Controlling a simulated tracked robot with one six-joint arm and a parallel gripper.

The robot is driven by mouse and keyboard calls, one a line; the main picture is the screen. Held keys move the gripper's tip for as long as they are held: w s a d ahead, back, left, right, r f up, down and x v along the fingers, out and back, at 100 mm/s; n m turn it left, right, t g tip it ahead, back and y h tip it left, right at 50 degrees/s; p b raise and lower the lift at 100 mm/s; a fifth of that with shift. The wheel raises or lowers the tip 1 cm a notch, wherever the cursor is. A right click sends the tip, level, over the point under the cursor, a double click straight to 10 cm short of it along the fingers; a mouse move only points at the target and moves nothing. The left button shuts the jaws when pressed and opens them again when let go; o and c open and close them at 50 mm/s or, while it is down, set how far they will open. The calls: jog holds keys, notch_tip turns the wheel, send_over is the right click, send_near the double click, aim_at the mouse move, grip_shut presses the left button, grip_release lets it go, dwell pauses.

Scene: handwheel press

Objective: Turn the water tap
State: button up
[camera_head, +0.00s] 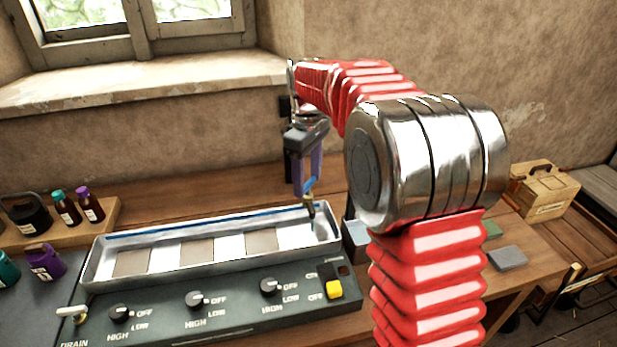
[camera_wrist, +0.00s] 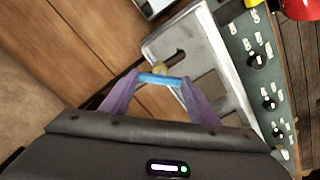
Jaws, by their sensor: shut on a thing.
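The water tap has a blue handle (camera_head: 310,186) and a dark brass spout (camera_head: 309,206) over the right end of the metal tray. In the wrist view the blue handle (camera_wrist: 161,80) lies crosswise between my purple fingertips, with the brass body (camera_wrist: 160,68) just beyond it. My gripper (camera_head: 307,183) reaches down from above and is shut on the blue handle; it also shows in the wrist view (camera_wrist: 162,82). The handle's far side and the tap's base are partly hidden by the fingers.
The long metal tray (camera_head: 88,268) sits behind a dark control panel (camera_head: 240,306) with knobs and a yellow switch (camera_head: 334,289). A drain lever (camera_head: 72,311) is at the left. Bottles (camera_head: 66,207) stand on the left, and a wooden box (camera_head: 543,190) at the right.

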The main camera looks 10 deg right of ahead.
aim_at(308, 183)
jog(key=shift+n, duration=0.3)
jog(key=o, duration=1)
jog(key=shift+o, duration=0.2)
jog(key=shift+r, duration=0.15)
notch_tip(308, 183, up, 13)
jog(key=shift+r, duration=0.2)
